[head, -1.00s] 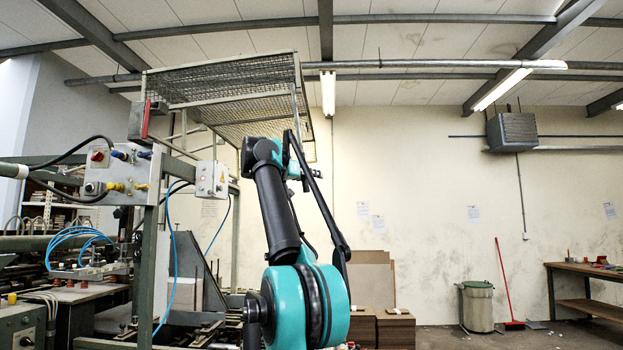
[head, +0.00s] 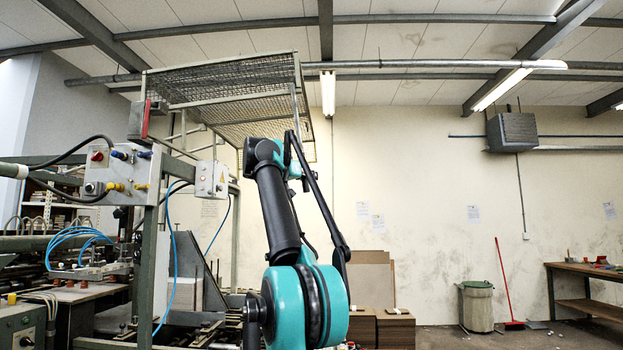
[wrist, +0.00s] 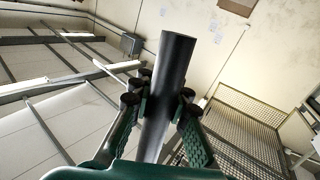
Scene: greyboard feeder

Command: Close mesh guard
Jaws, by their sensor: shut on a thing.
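The mesh guard (head: 235,82) is a pale metal frame with wire mesh, raised high above the machine at upper left centre in the head view. It also shows at lower right in the wrist view (wrist: 245,125). My gripper (wrist: 160,97) is shut around a dark round bar (wrist: 177,50), which runs between its fingers in the wrist view. Where the bar joins the guard is hidden. In the head view my arm reaches up to just below the guard's right end and hides most of my gripper.
A control box (head: 122,172) with buttons and hoses stands left of my arm, beside a smaller switch box (head: 211,180). Stacked board (head: 396,330) lies on the floor behind my arm. A bin (head: 477,306) and workbench (head: 585,268) are far right.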

